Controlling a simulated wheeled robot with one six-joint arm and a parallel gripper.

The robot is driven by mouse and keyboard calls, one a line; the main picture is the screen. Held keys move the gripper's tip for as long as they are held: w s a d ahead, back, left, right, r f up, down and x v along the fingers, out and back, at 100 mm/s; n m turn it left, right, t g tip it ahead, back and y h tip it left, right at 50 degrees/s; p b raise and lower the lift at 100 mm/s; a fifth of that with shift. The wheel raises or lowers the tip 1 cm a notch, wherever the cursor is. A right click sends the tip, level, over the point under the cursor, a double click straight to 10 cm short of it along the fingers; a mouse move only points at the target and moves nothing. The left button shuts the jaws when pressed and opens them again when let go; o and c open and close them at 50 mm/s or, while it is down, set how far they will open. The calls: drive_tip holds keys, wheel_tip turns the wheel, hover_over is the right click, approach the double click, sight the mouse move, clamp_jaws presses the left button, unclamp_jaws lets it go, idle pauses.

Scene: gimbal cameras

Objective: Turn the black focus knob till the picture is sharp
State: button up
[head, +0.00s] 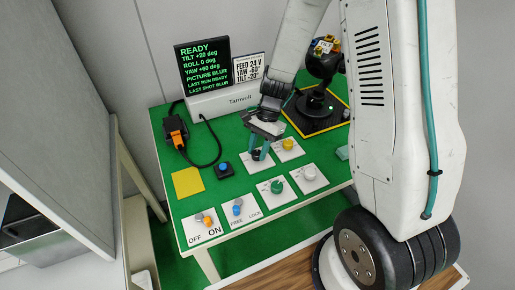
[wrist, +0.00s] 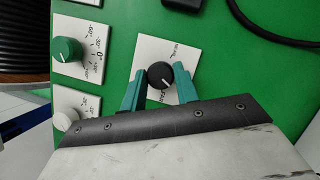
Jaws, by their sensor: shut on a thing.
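The black focus knob (wrist: 160,75) sits on a white plate (wrist: 150,50) in the wrist view, with a white pointer line toward the lower right. My gripper (wrist: 159,72) has a teal finger on each side of the knob and is shut on it. In the head view my gripper (head: 261,151) reaches down to the green table, and its fingers mostly hide the knob. The black screen (head: 203,66) reads READY, TILT +20 deg, ROLL 0 deg, YAW +60 deg, PICTURE BLUR, and LAST SHOT BLUR at the bottom.
Nearby are a yellow knob (head: 288,144), a green knob (head: 277,187) and a white knob (head: 309,174). A blue button (head: 223,168), a blue FREE/LOCK switch (head: 238,209) and an orange OFF/ON switch (head: 208,221) stand left. A sign (head: 249,69) reads FEED 24 V, YAW -60°, TILT -20°.

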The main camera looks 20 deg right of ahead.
drive_tip(key=shift+w+n+g+h, duration=0.1)
drive_tip(key=shift+n+g+h, duration=0.3)
drive_tip(key=shift+n, duration=1)
drive_tip(key=shift+w+n+g+h, duration=0.1)
drive_tip(key=shift+n+g+h, duration=0.25)
drive_tip(key=shift+n, duration=1.05)
drive_tip(key=o, duration=1)
drive_tip(key=v, duration=0.7)
drive_tip(key=shift+w+r, duration=0.15)
drive_tip(key=shift+r, duration=0.25)
